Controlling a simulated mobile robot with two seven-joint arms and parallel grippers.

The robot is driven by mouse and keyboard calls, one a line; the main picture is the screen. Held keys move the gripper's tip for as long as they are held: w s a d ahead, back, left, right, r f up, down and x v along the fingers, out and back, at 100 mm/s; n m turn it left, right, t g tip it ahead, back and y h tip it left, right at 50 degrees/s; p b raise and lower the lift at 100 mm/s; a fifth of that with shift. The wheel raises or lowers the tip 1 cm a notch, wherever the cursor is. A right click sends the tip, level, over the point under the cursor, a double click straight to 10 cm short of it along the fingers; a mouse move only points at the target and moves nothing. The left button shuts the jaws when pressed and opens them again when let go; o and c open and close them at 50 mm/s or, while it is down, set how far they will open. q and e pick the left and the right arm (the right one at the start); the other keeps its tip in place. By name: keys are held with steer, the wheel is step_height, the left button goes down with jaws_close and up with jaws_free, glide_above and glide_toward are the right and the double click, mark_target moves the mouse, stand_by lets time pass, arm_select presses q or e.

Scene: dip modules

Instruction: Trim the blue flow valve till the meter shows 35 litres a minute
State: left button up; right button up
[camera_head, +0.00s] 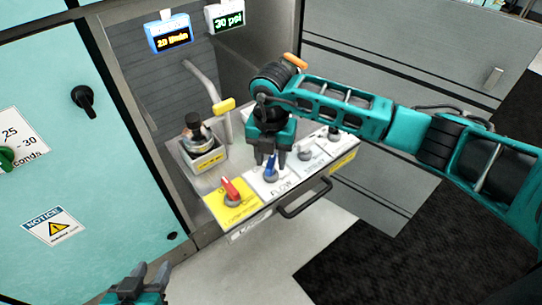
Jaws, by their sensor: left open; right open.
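The blue-framed meter (169,34) at the upper left shows a small yellow reading in l/min; it looks like 20 or 28, too small to be sure. The blue flow valve (271,169) stands on the white panel marked FLOW, its handle tilted up. My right gripper (270,162) comes from the right and points down over it, open, with the fingertips around or just behind the blue handle; I cannot tell whether they touch it. My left gripper (147,275) is open and empty at the bottom edge, away from the panel.
A red-handled valve (231,190) on a yellow plate sits just left of the flow valve, and more knobs (333,132) stand to the right. A white meter (224,17) reads 30 psi. A dark handle (304,197) juts from the panel's front.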

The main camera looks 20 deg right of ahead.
jaws_close()
stand_by(0.3)
steer(key=shift+n, duration=1.2)
steer(key=shift+n+b, duration=0.55)
steer(key=shift+n, duration=1.05)
